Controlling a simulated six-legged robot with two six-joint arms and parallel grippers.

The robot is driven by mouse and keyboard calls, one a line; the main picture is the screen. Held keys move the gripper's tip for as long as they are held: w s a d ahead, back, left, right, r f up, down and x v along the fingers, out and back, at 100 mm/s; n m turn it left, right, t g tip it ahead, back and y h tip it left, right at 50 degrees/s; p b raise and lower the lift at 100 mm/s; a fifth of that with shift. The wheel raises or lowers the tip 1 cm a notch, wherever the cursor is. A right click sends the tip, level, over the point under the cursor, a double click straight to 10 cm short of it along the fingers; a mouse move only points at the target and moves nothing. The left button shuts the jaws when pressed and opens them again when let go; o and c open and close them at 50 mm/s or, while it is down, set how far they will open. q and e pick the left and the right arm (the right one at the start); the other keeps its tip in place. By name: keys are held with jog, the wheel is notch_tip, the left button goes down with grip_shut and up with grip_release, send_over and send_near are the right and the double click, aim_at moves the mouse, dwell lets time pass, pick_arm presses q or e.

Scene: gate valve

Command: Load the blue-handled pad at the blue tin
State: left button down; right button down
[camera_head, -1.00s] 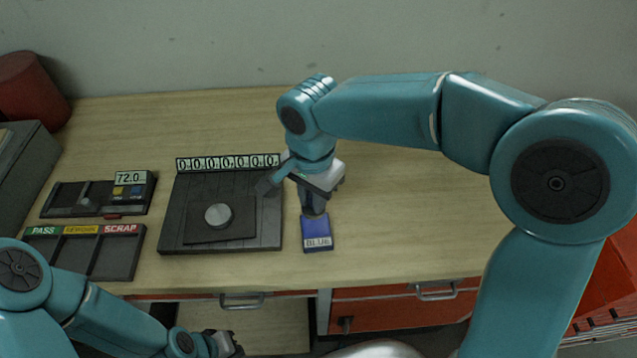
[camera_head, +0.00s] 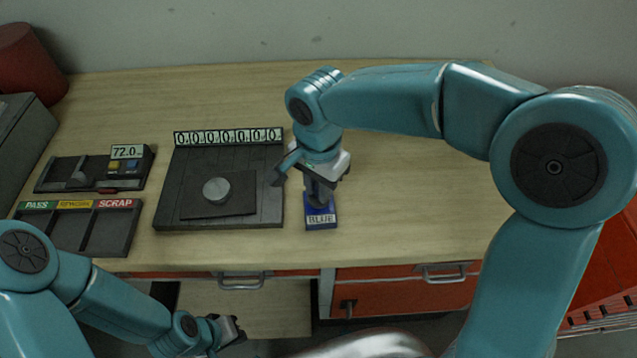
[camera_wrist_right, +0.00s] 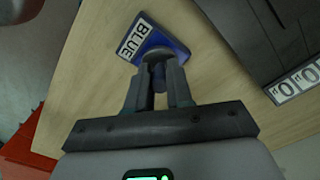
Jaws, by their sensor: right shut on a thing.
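The blue tin (camera_head: 322,212), with a white BLUE label on its front, sits on the bench right of the black plate. It also shows in the right wrist view (camera_wrist_right: 165,40). My right gripper (camera_head: 318,196) points down over the tin. In the right wrist view my right gripper (camera_wrist_right: 160,72) is shut on the pad's handle (camera_wrist_right: 158,76), a narrow dark piece between the fingers. The pad's lower end is at the tin's top; whether it touches cannot be told. My left gripper (camera_head: 232,328) is low at the front, away from the tin; its jaws are unclear.
A black plate with a round grey disc (camera_head: 216,190) and a number strip (camera_head: 228,136) lies left of the tin. A PASS/REWORK/SCRAP tray (camera_head: 110,235) and a 72.0 display device (camera_head: 126,152) stand further left. The bench right of the tin is clear.

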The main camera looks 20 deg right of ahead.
jog(key=shift+w+d, duration=0.1)
jog(key=shift+d, duration=0.05)
jog(key=shift+f, duration=0.25)
jog(key=shift+f+b, duration=0.3)
jog(key=shift+b, duration=0.25)
dwell(1.2)
notch_tip(320, 180, up, 7)
jog(key=p, duration=0.5)
jog(key=shift+r, duration=0.1)
dwell(0.4)
dwell(0.5)
